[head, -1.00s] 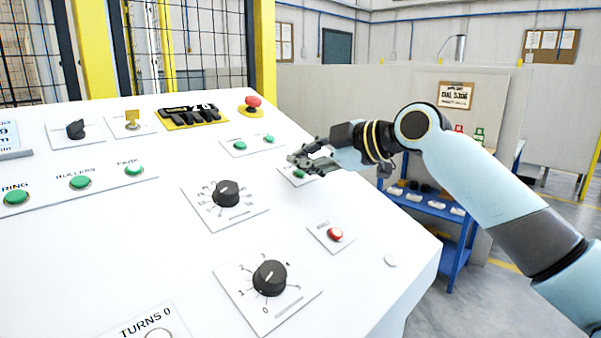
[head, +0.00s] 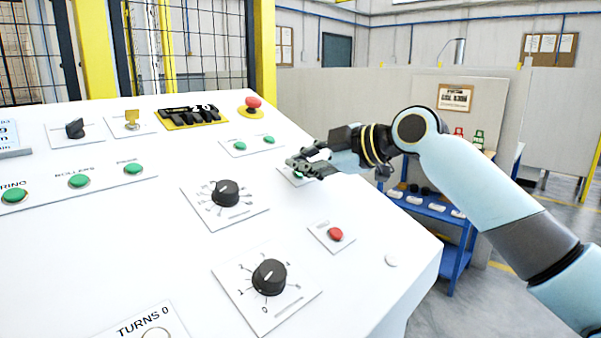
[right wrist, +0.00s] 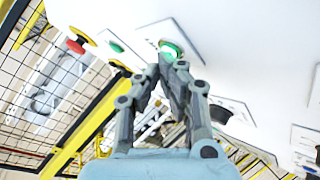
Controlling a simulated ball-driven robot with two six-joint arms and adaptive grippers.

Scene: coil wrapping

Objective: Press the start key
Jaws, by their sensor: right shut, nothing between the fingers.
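The start key is most likely the green button (head: 299,175) on its small plate at the right part of the white panel. My right gripper partly covers it in the head view, and its label cannot be read. My right gripper (head: 296,165) is shut and empty, its fingertips right at the button. In the right wrist view the green button (right wrist: 172,48) looks bright, just beyond the closed fingertips (right wrist: 171,64). Whether the tips touch it or push it in cannot be told. My left gripper is out of view.
A red button (head: 335,234) sits below on the panel, and a red mushroom button (head: 253,103) stands at the back. Two black dials (head: 226,193) (head: 269,277) and several green buttons share the panel. A blue shelf cart (head: 440,212) stands beyond its right edge.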

